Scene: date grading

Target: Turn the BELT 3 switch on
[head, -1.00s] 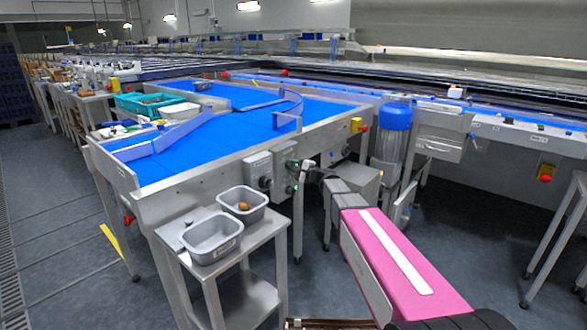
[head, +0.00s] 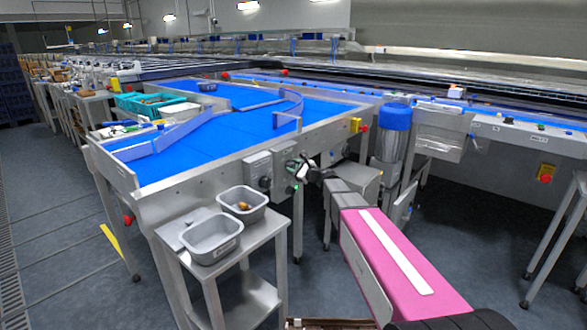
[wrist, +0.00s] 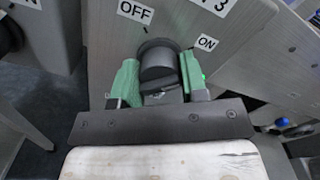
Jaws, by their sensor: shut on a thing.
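The BELT 3 switch is a dark round knob (wrist: 158,62) on a grey metal panel (wrist: 105,38) in the wrist view. An OFF label (wrist: 135,11) is at its upper left, an ON label (wrist: 207,43) at its upper right, and a partly cut-off "3" above. My gripper (wrist: 158,78) is shut on the knob, one green fingertip on each side. I cannot tell which label the knob points to. In the head view my gripper (head: 298,170) is at the boxes on the sorting table's front side, where the switch is too small to make out.
A grey control box (head: 258,166) is just left of my gripper. A steel stand (head: 272,232) with two metal bins is in front. A motor with a blue cap (head: 396,117) stands to the right.

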